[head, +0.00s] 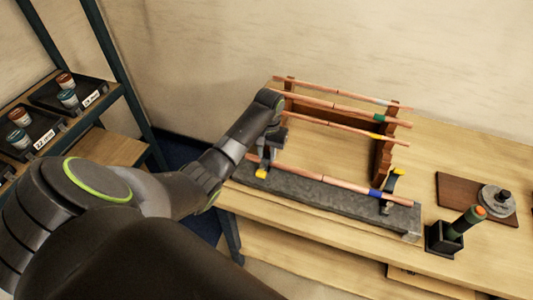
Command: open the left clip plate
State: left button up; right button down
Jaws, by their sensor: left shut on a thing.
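My left gripper (265,156) reaches down over the left end of the grey stone bar (318,191). It is shut on the left clip plate, whose yellow end (261,173) shows just below the fingers; the rest is mostly hidden by the gripper. The right clip plate (394,181) stands up near the bar's right end, with its yellow tip raised. A copper pipe (335,184) with a blue band lies along the bar, passing by both clips. My right gripper is not in view.
Several copper pipes with coloured bands, such as the green-banded one (340,110), rest across a wooden rack (384,150) behind the bar. A brown board (460,196) bears a round metal piece. Shelves with bins stand left.

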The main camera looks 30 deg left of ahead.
pick_arm(q)
jog(key=shift+w+a+r, duration=0.1)
jog(key=shift+w+r, duration=0.25)
jog(key=shift+w, duration=0.15)
jog(key=shift+w+a+r+g, duration=0.1)
jog(key=shift+w+g, duration=0.25)
jog(key=shift+g, duration=0.05)
jog(key=shift+w+a+g+b, duration=0.1)
jog(key=shift+w+g+b, duration=0.3)
jog(key=shift+b, duration=0.25)
jog(key=shift+w, duration=0.15)
